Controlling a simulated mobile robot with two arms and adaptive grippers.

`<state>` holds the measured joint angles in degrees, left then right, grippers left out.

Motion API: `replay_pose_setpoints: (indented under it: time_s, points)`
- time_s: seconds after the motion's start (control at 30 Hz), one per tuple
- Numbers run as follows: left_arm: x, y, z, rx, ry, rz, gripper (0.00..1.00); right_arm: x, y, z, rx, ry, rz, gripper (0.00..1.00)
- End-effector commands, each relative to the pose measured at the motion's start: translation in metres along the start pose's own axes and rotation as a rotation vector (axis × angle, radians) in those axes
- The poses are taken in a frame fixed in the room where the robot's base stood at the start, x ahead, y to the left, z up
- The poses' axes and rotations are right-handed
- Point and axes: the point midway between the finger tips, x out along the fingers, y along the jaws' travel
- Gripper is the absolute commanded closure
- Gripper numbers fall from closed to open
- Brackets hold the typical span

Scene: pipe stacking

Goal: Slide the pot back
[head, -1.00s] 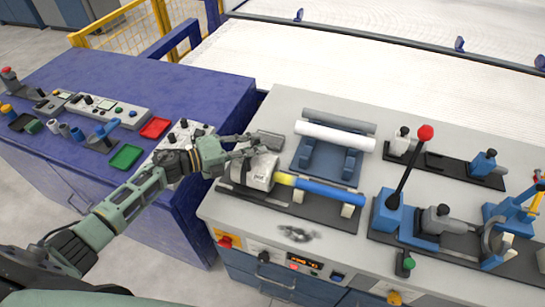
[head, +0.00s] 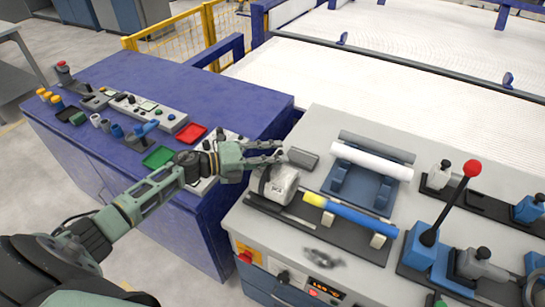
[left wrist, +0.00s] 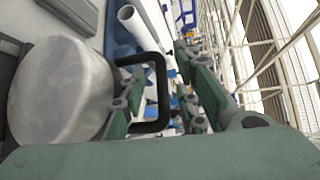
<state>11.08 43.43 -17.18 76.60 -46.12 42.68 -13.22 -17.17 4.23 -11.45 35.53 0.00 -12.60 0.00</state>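The pot (head: 281,185), a pale grey drum with a dark band, sits at the left end of a dark rail. In the left wrist view the pot's round face (left wrist: 62,90) fills the left side. A black handle (left wrist: 157,90) shows between the fingers, with space before the right finger. My right gripper is not in view.
A blue rack (head: 361,188) with white and grey pipes stands behind the rail. A dark grey block (head: 303,158) lies close to my fingertips. A red-knobbed lever (head: 472,168) stands at right. A blue cabinet (head: 190,85) with trays is at left.

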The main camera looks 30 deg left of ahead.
Motion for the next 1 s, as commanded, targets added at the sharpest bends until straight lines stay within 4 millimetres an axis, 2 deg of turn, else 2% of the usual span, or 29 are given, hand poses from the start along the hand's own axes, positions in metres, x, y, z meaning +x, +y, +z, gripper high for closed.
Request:
replay_pose_setpoints:
  time_s: [0.13,0.23,0.5,0.7,0.83,1.0]
  points:
    - [-0.005,0.001,-0.001,-0.001,0.001,0.001,0.71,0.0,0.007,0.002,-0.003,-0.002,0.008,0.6]
    - [-0.018,0.002,0.0,-0.001,0.0,0.004,0.71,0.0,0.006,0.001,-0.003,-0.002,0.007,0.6]
    - [-0.075,0.002,-0.001,0.0,0.0,0.005,0.71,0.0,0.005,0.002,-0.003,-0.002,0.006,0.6]
    - [-0.108,0.002,-0.001,0.0,0.0,0.004,0.71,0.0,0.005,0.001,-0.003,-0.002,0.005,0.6]
    - [-0.118,0.001,0.0,-0.001,-0.001,0.002,0.71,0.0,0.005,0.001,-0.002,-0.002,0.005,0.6]
    - [-0.121,0.0,0.0,0.001,-0.001,0.0,0.71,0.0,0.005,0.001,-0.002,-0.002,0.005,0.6]
